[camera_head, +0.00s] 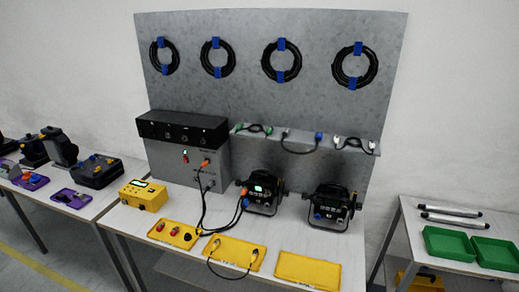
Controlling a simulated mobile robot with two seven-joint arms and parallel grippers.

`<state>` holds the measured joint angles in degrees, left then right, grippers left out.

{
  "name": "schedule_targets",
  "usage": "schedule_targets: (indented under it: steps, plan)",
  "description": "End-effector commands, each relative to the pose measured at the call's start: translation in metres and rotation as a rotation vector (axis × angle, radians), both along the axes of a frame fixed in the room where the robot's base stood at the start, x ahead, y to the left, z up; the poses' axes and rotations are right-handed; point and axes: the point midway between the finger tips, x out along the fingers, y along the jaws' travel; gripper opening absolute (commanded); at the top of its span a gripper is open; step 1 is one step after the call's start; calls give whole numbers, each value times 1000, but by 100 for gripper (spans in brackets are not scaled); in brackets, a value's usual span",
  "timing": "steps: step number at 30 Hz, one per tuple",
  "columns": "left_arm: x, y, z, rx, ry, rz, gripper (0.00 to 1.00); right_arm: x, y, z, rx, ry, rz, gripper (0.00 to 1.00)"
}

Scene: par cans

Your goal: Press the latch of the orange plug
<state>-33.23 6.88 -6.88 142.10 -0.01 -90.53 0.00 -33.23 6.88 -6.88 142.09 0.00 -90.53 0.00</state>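An orange plug (205,162) sits on the front of the grey box (168,160), with a black cable hanging from it. Another small orange connector (244,191) shows at the left side of the left par can (262,192). I cannot tell from the view which one the task names. The latch is too small to make out on either. Neither of my grippers is in view, and nothing touches the plugs.
A second par can (333,206) stands to the right. Yellow trays (308,270) line the table's front, some holding small parts. A yellow meter (143,194) sits at left. Coiled black cables (354,66) hang on the grey back panel. Side tables stand left and right.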

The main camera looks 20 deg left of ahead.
Motion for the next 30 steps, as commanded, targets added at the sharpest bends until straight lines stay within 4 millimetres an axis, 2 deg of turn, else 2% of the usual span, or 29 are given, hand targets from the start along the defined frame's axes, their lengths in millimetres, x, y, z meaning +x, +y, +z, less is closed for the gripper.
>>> schedule_targets:
  steps: [1,4,30]
  plan:
    - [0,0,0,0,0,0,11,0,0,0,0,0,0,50]
    - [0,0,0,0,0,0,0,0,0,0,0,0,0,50]
    - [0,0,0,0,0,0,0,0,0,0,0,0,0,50]
